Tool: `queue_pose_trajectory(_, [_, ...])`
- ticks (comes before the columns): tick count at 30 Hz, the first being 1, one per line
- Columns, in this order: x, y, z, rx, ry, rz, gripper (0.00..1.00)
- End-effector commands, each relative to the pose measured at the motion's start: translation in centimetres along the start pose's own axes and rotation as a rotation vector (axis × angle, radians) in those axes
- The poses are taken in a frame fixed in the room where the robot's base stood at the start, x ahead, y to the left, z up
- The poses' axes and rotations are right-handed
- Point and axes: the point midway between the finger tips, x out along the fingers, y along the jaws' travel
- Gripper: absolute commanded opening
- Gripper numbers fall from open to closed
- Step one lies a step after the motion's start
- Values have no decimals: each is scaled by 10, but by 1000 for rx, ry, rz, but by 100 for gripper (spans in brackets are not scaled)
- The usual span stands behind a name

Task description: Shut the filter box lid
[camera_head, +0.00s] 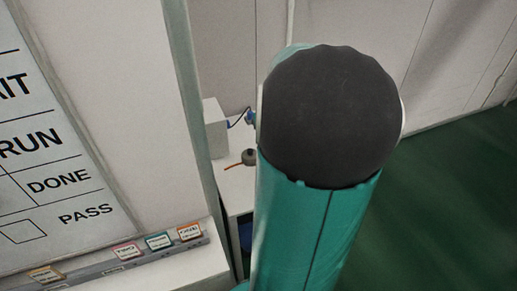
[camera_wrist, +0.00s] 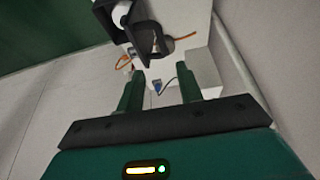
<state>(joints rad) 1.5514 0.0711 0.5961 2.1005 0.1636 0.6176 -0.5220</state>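In the wrist view, a black open housing (camera_wrist: 112,38) with a white cylinder (camera_wrist: 121,13) in it stands at the top. It looks like the filter box, but I cannot tell its lid apart for sure. My gripper (camera_wrist: 160,74) shows two green fingers set well apart, open with nothing between them. The housing is beyond the fingertips and apart from them. In the head view, my arm covers the middle, and neither the housing nor my gripper can be made out.
A white box (camera_head: 215,128) with a blue connector and dark cable stands on a white bench (camera_head: 236,186); the box also shows in the wrist view (camera_wrist: 204,72). A grey round part (camera_head: 249,157) with an orange tube is near it. A labelled board (camera_head: 50,150) stands left. Green floor (camera_head: 450,220) is clear at right.

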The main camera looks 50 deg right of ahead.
Motion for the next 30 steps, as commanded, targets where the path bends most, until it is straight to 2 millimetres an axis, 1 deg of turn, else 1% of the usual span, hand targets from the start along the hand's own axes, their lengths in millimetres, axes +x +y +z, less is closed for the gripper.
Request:
queue_pose_trajectory(1, [9,-1,1,-2,-3,-5,36])
queue_pose_trajectory(12, [75,-5,-1,-7,-3,-8,36])
queue_pose_trajectory(18, [106,-6,-2,-8,-1,-6,36])
queue_pose_trajectory(21, [114,-7,-3,-9,-2,-5,36])
queue_pose_trajectory(24, [119,-6,-3,-8,-1,-4,36])
queue_pose_trajectory(30, [119,-6,-3,-7,0,-3,36])
